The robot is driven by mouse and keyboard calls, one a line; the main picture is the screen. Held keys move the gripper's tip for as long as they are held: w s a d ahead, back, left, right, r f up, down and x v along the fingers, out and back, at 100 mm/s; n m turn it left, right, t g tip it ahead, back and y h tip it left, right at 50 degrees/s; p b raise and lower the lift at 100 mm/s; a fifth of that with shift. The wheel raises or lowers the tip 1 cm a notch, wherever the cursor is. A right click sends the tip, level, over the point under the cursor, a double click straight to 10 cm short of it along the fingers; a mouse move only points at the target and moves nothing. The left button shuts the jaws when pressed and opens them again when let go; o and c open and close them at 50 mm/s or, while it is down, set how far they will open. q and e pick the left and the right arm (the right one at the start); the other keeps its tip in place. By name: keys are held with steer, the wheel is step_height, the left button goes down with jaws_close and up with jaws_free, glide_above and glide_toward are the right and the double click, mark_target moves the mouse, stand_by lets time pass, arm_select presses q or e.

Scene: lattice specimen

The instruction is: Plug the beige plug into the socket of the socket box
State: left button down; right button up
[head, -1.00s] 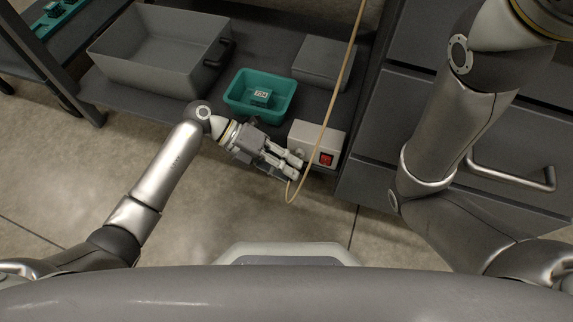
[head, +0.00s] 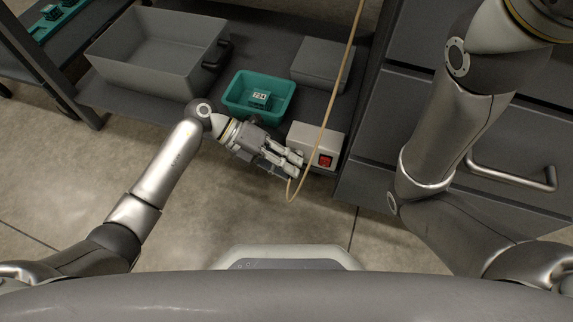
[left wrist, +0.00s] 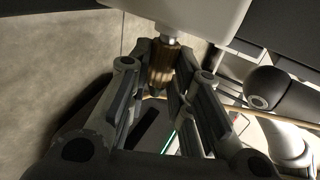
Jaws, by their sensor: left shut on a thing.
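The socket box (head: 308,137) is a pale grey box with a red switch (head: 325,161), at the front edge of the low shelf. My left gripper (head: 297,166) is at the box's front left. In the left wrist view, its fingers (left wrist: 160,92) are closed around the beige plug (left wrist: 162,66), which looks brown and ribbed there. A silvery piece joins the plug's far end to the box face (left wrist: 185,12); I cannot tell how deep it sits. Fingers hide the plug in the head view. My right gripper is out of view.
The beige cable (head: 324,120) loops below my left gripper and rises past the box. A teal bin (head: 233,105) with a labelled block, a large grey crate (head: 140,75) and a grey lidded box (head: 322,63) stand on the shelf. Dark drawers with a handle (head: 512,177) are at right.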

arm_select(q)
steer(key=shift+w+d, duration=0.1)
steer(key=shift+w, duration=0.35)
stand_by(0.4)
steer(key=c, duration=1.2)
jaws_free()
steer(key=shift+c, duration=0.2)
steer(key=o, duration=0.5)
steer(key=shift+s, duration=0.1)
steer(key=p+v, duration=0.1)
steer(key=v, duration=0.4)
